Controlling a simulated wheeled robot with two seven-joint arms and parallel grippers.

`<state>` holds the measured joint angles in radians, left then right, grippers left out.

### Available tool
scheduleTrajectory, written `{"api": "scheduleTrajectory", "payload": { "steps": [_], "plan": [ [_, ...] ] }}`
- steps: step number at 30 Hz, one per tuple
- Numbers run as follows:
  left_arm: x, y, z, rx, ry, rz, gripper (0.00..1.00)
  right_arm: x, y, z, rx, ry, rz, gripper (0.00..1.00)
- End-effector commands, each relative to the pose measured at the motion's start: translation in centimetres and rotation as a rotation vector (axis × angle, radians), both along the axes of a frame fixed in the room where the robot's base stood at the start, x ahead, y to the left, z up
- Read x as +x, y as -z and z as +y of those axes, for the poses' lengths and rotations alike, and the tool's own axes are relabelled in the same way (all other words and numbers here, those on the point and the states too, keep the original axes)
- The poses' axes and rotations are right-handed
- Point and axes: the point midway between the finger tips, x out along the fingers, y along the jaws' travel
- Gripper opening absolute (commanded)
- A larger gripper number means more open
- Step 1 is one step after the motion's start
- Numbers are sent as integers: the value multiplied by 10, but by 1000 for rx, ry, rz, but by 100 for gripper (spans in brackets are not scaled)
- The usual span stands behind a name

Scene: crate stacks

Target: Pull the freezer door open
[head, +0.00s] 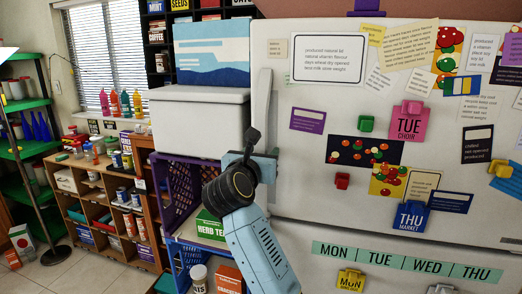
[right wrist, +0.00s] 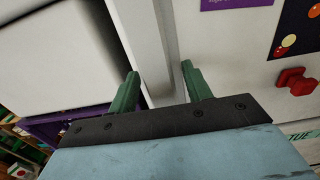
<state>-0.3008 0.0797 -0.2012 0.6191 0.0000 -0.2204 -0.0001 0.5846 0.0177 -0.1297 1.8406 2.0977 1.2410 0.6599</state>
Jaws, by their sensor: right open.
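The white freezer door (head: 330,110) is the upper door of the fridge, covered with notes and magnets. It looks shut. Its upright pale handle (head: 262,95) runs along the door's left edge. My right gripper (head: 252,158) is at the lower part of this handle. In the right wrist view, its two green fingers (right wrist: 159,68) are apart. The handle (right wrist: 148,45) lies between them in the picture, with gaps at the sides. I cannot tell how deep the handle sits between the fingers. My left gripper is not in view.
A white lidded box (head: 200,120) stands close to the left of the handle, above a purple crate (head: 178,190). Wooden shelving (head: 100,205) with jars stands further left by the window. The lower fridge door (head: 400,270) is below, with a weekday strip near its top.

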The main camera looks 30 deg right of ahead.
Motion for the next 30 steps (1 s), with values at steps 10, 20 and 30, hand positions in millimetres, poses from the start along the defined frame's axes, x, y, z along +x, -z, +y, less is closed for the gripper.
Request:
{"api": "scheduleTrajectory", "payload": {
  "steps": [10, 20, 30],
  "plan": [
    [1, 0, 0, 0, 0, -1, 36, 1, 0, -1, 0, 0, 0, 39],
    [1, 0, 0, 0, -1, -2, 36, 1, 0, -1, -1, 0, 1, 0],
    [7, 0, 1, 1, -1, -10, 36, 4, 1, 3, 0, -8, 1, 0]
  ]
}}
